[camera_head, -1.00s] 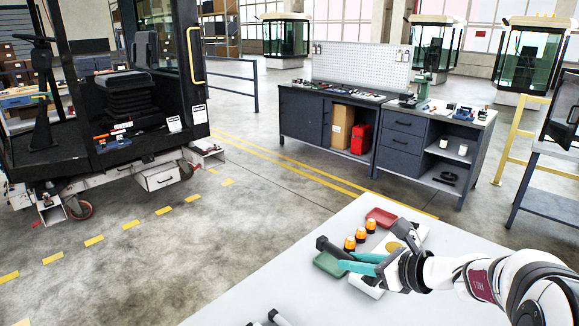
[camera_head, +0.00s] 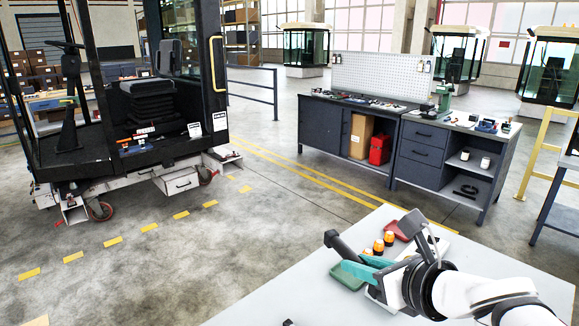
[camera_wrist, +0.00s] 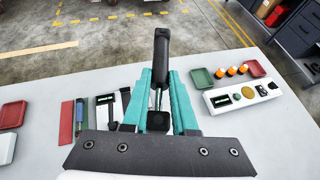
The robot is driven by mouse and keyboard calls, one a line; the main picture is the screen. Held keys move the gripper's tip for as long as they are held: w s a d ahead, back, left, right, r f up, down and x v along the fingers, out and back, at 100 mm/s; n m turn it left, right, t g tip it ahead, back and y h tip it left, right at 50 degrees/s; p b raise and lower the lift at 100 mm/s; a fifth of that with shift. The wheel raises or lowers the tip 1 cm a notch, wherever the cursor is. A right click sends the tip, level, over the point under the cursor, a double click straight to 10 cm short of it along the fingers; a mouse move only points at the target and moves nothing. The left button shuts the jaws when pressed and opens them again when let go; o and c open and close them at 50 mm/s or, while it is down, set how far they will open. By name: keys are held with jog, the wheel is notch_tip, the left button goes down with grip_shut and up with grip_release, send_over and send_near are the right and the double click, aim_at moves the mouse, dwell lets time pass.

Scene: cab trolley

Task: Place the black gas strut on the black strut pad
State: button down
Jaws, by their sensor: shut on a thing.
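My gripper (camera_wrist: 160,76) has teal fingers and is shut on the black gas strut (camera_wrist: 161,52). The strut has a thick black body, a thin silver rod between the fingers and a black block at its near end. In the head view, my gripper (camera_head: 362,268) holds the strut (camera_head: 345,246) tilted above the white table, near the green tray. I cannot clearly make out the black strut pad. A dark strip (camera_wrist: 125,100) lies on the table left of the fingers, but I cannot tell what it is.
Right of the fingers are a green tray (camera_wrist: 203,78), orange-topped lamps (camera_wrist: 231,71), a red tray (camera_wrist: 256,68) and a white plate (camera_wrist: 237,97) with small parts. A red tray (camera_wrist: 13,114) and tools lie left. The cab (camera_head: 150,130) and a workbench (camera_head: 350,135) stand beyond open floor.

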jog(key=s+a+f+n+g+y, duration=0.1)
jog(key=s+f+n+g+y, duration=0.2)
jog(key=f, duration=0.4)
jog(key=s+a+f+n+g+y, duration=0.1)
jog(key=s+f+n+g+y, duration=0.2)
jog(key=f, duration=0.5)
jog(key=s+a+f+n+g, duration=0.4)
jog(key=s+f+n+g, duration=0.55)
jog(key=s+n, duration=0.2)
jog(key=shift+m, duration=0.25)
jog(key=x, duration=0.4)
jog(key=w+x, duration=0.1)
jog(key=x, duration=0.8)
jog(key=shift+w+a+f, duration=0.15)
jog(key=shift+a+f, duration=0.05)
jog(key=shift+f, duration=0.15)
notch_tip(320, 180, down, 4)
jog(key=shift+a+f, duration=0.1)
jog(key=shift+a, duration=0.05)
jog(key=c, duration=0.7)
grip_release()
